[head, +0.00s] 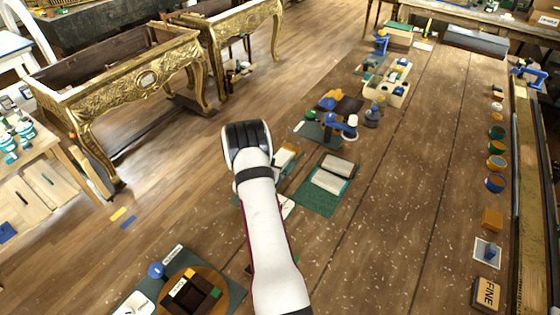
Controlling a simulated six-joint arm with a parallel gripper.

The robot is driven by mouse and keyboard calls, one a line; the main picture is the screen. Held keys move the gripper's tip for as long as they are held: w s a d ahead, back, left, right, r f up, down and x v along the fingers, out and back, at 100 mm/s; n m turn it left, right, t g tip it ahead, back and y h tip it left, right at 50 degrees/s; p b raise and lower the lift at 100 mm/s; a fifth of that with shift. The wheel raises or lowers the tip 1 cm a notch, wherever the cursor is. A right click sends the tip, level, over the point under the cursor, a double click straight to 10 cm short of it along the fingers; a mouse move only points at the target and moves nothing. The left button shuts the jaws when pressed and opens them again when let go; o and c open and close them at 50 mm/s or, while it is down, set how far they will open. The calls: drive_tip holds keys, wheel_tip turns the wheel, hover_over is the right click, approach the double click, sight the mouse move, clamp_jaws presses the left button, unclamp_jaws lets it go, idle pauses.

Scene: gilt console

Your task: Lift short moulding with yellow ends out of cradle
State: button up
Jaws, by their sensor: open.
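My arm rises from the bottom centre, and its black-and-white joint (247,142) is the farthest part I see. No gripper fingers show; they are out of sight, perhaps behind the arm. I cannot make out the short moulding with yellow ends for certain. A small yellow-orange and white item (286,158) lies just right of the joint, partly hidden by the arm. I cannot tell whether it is the moulding or its cradle. A blue stand-like tool (341,124) stands farther back on the bench.
The wooden bench (385,230) is mostly bare right of my arm. A green mat (317,203) bears a pale open book (334,175). A round board (232,284) with a dark box sits lower left. Several small pots line the right edge. Gilt console frames (125,85) stand left.

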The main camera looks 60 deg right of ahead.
drive_tip(key=c, duration=1.4)
drive_tip(key=shift+r, duration=0.15)
